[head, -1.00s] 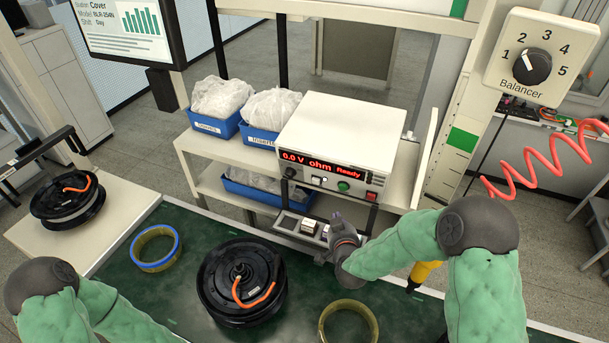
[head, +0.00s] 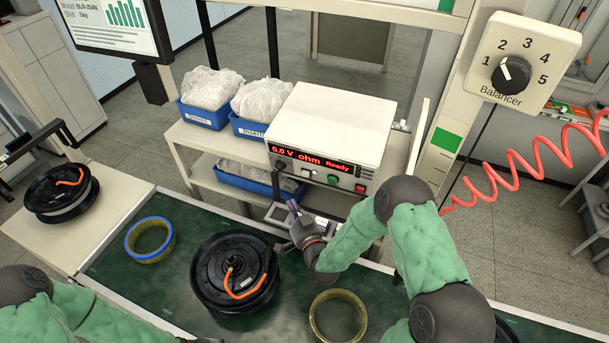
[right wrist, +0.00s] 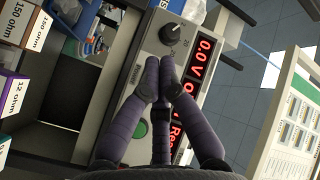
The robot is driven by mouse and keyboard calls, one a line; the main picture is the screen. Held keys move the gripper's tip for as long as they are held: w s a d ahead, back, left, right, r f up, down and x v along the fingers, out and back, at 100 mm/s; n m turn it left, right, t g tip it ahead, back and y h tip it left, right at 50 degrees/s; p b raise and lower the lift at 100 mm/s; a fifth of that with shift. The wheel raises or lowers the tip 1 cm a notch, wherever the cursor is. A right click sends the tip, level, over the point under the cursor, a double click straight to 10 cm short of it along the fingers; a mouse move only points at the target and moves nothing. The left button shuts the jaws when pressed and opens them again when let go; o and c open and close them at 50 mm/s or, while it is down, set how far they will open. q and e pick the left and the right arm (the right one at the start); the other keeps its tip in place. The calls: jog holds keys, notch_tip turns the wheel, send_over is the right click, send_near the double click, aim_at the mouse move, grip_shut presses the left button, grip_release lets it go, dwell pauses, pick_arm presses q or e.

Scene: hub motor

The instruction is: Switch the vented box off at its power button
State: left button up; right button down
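The white box (head: 335,125) with a red-lit display reading "0.0 V ohm Ready" stands on the shelf behind the green bench. Its front panel carries a dark knob (head: 280,165), a white switch (head: 308,173), a green button (head: 333,180) and a red button (head: 360,188). My left gripper is out of view.
A black hub motor (head: 234,274) and two rings, one blue-rimmed (head: 150,240) and one yellowish (head: 338,316), lie on the bench (head: 185,290). Blue bins (head: 205,115) stand left of the box. A balancer dial (head: 510,75) and red coiled hose (head: 520,165) are at right.

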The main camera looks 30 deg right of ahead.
aim_at(306, 173)
jog(key=w+d+r, duration=0.1)
jog(key=w+d, duration=0.4)
jog(key=d, duration=0.1)
jog(key=shift+w+b, duration=0.25)
jog(key=shift+b, duration=0.1)
jog(key=shift+d+r, duration=0.1)
dwell(1.3)
jog(key=shift+w+d+b, duration=0.25)
jog(key=shift+d+b, duration=0.05)
jog(key=shift+b, duration=0.1)
